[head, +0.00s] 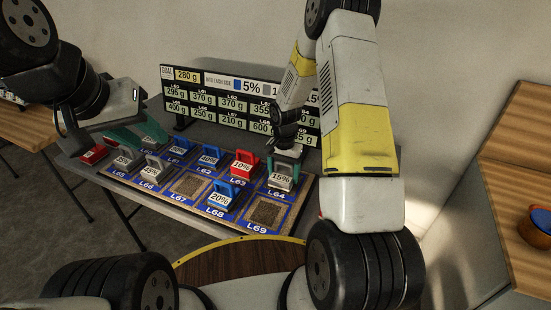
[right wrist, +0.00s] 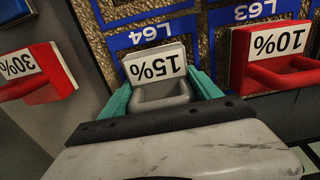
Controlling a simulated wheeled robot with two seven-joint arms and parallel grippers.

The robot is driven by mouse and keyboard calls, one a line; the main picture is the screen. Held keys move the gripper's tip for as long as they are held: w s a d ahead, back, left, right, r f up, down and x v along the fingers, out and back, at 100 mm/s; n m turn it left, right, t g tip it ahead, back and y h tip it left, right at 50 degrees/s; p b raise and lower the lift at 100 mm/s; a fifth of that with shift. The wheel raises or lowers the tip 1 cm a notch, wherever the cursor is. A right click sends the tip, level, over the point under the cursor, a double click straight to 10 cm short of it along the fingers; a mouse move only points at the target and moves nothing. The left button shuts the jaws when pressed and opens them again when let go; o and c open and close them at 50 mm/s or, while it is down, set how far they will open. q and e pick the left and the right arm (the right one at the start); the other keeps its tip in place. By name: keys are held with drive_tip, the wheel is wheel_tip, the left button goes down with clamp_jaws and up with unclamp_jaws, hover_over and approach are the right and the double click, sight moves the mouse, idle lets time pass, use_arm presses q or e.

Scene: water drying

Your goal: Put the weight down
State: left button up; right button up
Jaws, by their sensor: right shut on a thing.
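My right gripper (head: 284,157) is shut on a grey weight marked 15% (head: 282,178). In the head view the weight is upright at the L64 place, at the right of the blue-labelled board (head: 215,228). In the right wrist view the 15% weight (right wrist: 155,66) shows between the teal fingers of my right gripper (right wrist: 162,98). I cannot tell whether its base touches the board. My left gripper (head: 124,137) is above the left end of the board, near several weights. Its fingers overlap, so its opening is unclear.
A red 10% weight (head: 244,164) stands close to the held one, and a blue 20% weight (head: 220,198) stands at L68. The L67 pad (head: 188,187) and L69 pad (head: 265,212) are bare. A red 30% weight (right wrist: 38,72) shows in the right wrist view. A sign (head: 240,103) stands behind.

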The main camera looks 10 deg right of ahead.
drive_tip(key=shift+f, duration=0.25)
drive_tip(key=o, duration=1.9)
drive_tip(key=shift+f, duration=0.15)
drive_tip(key=shift+c, duration=0.2)
wheel_tip(320, 180, up, 12)
drive_tip(key=shift+f, duration=0.1)
wheel_tip(320, 180, up, 10)
drive_tip(key=n+t, duration=0.1)
hover_over(285, 179)
drive_tip(key=s+a+r+n+t+y, duration=0.1)
drive_tip(key=s+r+n+t, duration=0.1)
drive_tip(key=s+r, duration=0.5)
drive_tip(key=s+a+r+n+t+y, duration=0.1)
drive_tip(key=s+r+n+t, duration=0.2)
drive_tip(key=s+r, duration=0.5)
drive_tip(key=s+n, duration=0.1)
drive_tip(key=s, duration=0.5)
drive_tip(key=shift+s+r, duration=0.2)
